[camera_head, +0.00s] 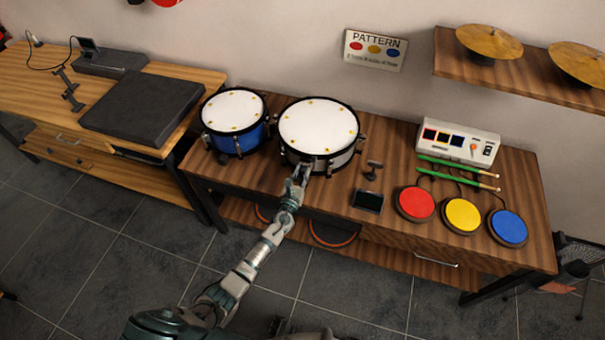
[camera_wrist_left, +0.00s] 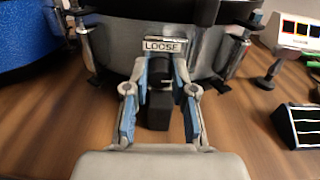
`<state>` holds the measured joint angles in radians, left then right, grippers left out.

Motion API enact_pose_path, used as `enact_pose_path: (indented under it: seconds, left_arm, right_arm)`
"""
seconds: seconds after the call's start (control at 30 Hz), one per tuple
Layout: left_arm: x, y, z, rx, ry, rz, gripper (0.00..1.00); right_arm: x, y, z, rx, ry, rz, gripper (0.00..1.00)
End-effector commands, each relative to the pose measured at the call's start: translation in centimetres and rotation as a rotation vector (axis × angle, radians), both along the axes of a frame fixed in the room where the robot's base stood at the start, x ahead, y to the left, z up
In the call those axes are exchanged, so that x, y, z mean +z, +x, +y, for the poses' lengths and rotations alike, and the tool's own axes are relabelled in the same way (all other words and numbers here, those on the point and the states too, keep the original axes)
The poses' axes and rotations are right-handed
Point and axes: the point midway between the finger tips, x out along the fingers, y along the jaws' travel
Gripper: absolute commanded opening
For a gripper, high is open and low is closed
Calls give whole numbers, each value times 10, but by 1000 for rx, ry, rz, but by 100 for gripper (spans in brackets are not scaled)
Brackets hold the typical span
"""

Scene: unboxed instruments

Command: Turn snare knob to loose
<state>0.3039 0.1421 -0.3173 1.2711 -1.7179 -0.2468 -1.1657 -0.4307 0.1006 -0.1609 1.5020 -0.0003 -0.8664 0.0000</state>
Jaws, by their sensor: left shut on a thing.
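The snare drum (camera_head: 318,124), with a white head and silver shell, stands on the wooden table. In the left wrist view its shell (camera_wrist_left: 212,50) fills the top, with a label reading LOOSE (camera_wrist_left: 162,45) on its front. Below the label is the dark snare knob (camera_wrist_left: 158,110). My left gripper (camera_wrist_left: 160,76) has its blue-padded fingers on both sides of the knob and is shut on it. In the head view the left gripper (camera_head: 302,172) is at the drum's front lower edge. My right gripper is not in view.
A blue drum (camera_head: 233,121) stands left of the snare. To the right are a small dark display (camera_head: 367,201), a small stand (camera_head: 373,169), red (camera_head: 415,203), yellow (camera_head: 463,215) and blue (camera_head: 508,227) pads, green sticks (camera_head: 458,170) and a white control box (camera_head: 459,141).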

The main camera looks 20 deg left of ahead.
Motion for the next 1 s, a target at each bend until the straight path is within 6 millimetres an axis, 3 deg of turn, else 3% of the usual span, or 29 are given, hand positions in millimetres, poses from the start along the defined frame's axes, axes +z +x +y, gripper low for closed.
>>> enact_pose_path:
  seconds: [0.27, 1.0]
  left_arm:
    - [-1, 0, -3, -7, -142, 3, 0]
    - [-2, 0, -1, -4, -834, 24, 0]
  right_arm:
    - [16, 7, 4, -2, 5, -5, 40]
    - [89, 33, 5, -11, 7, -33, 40]
